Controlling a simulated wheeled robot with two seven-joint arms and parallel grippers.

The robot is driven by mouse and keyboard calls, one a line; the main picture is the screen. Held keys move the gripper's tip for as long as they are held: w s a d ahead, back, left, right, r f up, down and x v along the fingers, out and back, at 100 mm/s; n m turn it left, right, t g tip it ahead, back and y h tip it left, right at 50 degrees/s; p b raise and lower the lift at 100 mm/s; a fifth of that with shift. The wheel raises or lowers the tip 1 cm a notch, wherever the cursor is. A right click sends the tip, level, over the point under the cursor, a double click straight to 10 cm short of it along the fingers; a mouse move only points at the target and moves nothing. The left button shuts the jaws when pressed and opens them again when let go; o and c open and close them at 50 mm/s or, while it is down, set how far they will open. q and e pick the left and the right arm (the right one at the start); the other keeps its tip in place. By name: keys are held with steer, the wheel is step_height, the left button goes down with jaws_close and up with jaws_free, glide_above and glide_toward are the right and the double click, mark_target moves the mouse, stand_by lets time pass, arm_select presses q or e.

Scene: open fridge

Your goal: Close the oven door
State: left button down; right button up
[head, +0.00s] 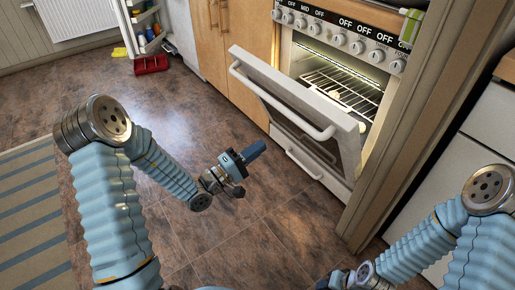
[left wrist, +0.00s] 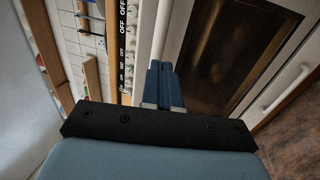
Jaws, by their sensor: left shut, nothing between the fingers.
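The oven door (head: 290,95) is partly open, tilted out from the top with its hinge side low. Its long pale handle (head: 285,104) runs across the front. Behind it the lit oven cavity shows a wire rack (head: 345,88). My left gripper (head: 256,150) is shut and empty, in front of the door and below the handle in the picture; I see no clear contact. My right gripper (head: 328,283) is mostly cut off at the bottom edge.
A drawer front (head: 300,160) lies under the door. Control knobs (head: 338,40) line the oven's top. A wooden cabinet (head: 235,45) stands left of it, a wooden panel (head: 400,140) right. A red bin (head: 150,65) sits at the back left. The floor in front is clear.

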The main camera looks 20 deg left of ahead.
arm_select(q)
steer(key=p+x, duration=0.1)
steer(key=x, duration=0.9)
steer(key=shift+w+d, duration=0.2)
steer(key=shift+w, duration=0.1)
arm_select(e)
steer(key=shift+s+a+r, duration=0.1)
steer(key=shift+a+r, duration=0.15)
steer(key=shift+r, duration=0.45)
arm_select(q)
steer(key=shift+r, duration=0.1)
